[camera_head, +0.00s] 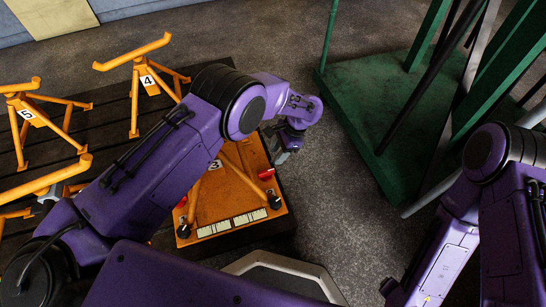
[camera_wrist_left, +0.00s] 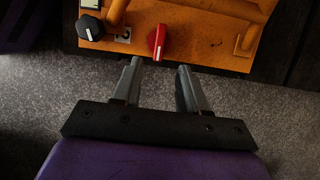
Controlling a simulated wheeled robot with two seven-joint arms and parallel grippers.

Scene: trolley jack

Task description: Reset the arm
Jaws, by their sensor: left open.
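My left gripper (camera_head: 288,146) is at the right edge of the orange unit marked 3 (camera_head: 240,170). In the left wrist view my left gripper (camera_wrist_left: 160,68) is open, with nothing between its two grey fingers. A red knob (camera_wrist_left: 157,42) on the orange panel (camera_wrist_left: 205,38) lies just beyond the fingertips, between their lines; I cannot tell whether they touch it. A black knob (camera_wrist_left: 90,27) is left of it. In the head view the red knob (camera_head: 266,174) shows below my gripper. My right arm is at the right; its gripper is out of frame.
Orange stands marked 4 (camera_head: 148,80) and 5 (camera_head: 26,114) stand on the dark slatted platform (camera_head: 105,105) at left. A green metal frame (camera_head: 375,85) with a wide base stands at right. Grey floor (camera_head: 335,215) lies clear between platform and frame.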

